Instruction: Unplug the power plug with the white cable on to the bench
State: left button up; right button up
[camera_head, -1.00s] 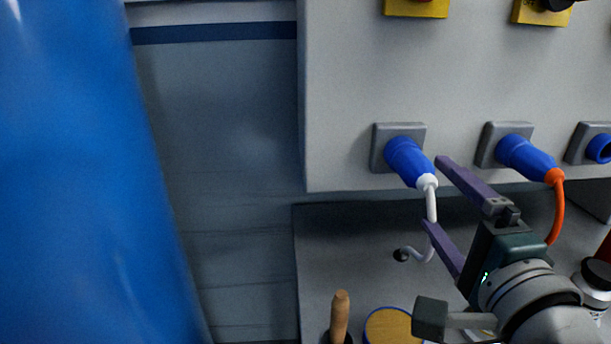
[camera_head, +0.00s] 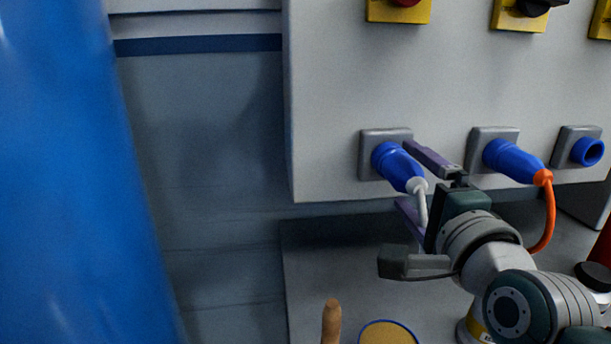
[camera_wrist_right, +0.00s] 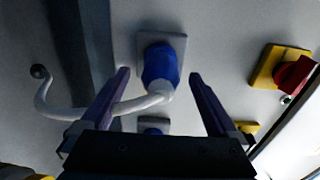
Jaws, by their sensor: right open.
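The blue power plug with the white cable (camera_head: 393,164) sits in the left grey socket of the panel, and it also shows in the right wrist view (camera_wrist_right: 160,66). Its white cable (camera_head: 421,208) hangs down and is partly hidden by my right gripper; the right wrist view shows it curving left. My right gripper (camera_head: 403,174) is open, with one purple finger on each side of the plug. In the right wrist view a gap shows between the plug and both fingers. The grey bench (camera_head: 318,262) lies below the panel. My left gripper is not in view.
A second blue plug with an orange cable (camera_head: 512,160) sits close to the right. An empty blue socket (camera_head: 587,151) is further right. Yellow switch boxes (camera_head: 398,12) are above. A wooden handle (camera_head: 331,322) and round yellow-topped thing (camera_head: 388,334) are in front. A large blue surface (camera_head: 70,180) fills the left.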

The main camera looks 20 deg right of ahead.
jog(key=shift+b+x, duration=0.35)
jog(key=shift+x, duration=1)
jog(key=shift+r, duration=0.1)
dwell(0.5)
grip_shut()
dwell(0.6)
jog(key=shift+p, duration=0.3)
